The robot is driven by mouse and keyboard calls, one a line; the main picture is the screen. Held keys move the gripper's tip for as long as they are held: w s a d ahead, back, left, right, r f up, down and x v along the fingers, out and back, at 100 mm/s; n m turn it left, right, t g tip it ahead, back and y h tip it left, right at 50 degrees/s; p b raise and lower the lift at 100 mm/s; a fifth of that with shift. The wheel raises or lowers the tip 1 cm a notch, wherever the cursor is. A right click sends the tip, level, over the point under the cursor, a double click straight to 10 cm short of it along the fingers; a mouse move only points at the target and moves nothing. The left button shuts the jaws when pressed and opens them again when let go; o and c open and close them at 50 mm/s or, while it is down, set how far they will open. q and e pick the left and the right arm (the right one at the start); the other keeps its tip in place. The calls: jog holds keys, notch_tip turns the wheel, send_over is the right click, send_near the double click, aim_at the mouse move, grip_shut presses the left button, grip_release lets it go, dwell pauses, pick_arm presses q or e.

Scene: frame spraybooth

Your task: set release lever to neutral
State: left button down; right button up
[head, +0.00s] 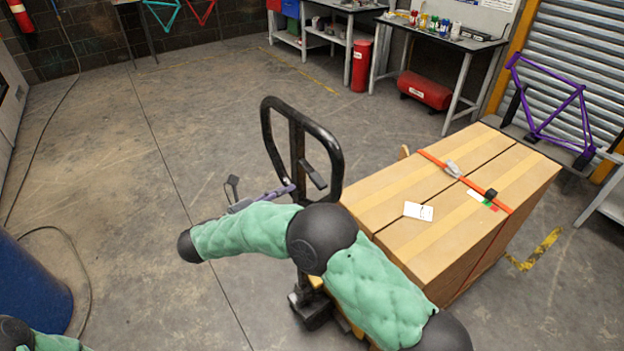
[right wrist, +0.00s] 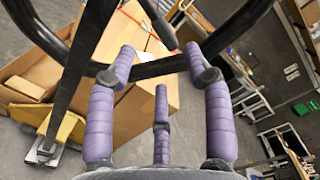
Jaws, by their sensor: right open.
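The pallet jack's black loop handle (head: 334,145) stands upright in the middle of the head view. Its release lever (head: 314,175) is a small dark paddle inside the loop; a dark paddle-like piece, likely the same lever (right wrist: 158,22), shows at the top of the right wrist view. My right gripper (head: 284,190) is at the loop's left side, partly hidden by my green arm. In the right wrist view its purple fingers (right wrist: 160,68) are spread, with the black handle bar (right wrist: 150,68) crossing at their tips. Contact is unclear. My left gripper is out of frame.
A strapped cardboard box (head: 480,200) sits on the jack, right of the handle. A purple frame (head: 550,105) leans by the shutter. Workbenches (head: 440,45) and a red cylinder (head: 361,65) stand behind. A blue drum (head: 30,290) is at lower left.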

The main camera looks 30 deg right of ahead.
aim_at(316, 180)
jog(key=d, duration=0.3)
jog(key=w+d+b, duration=0.1)
jog(key=d, duration=0.3)
jog(key=d+b, duration=0.1)
jog(key=d, duration=0.2)
jog(key=shift+w+d, duration=0.15)
jog(key=shift+w, duration=0.15)
grip_shut()
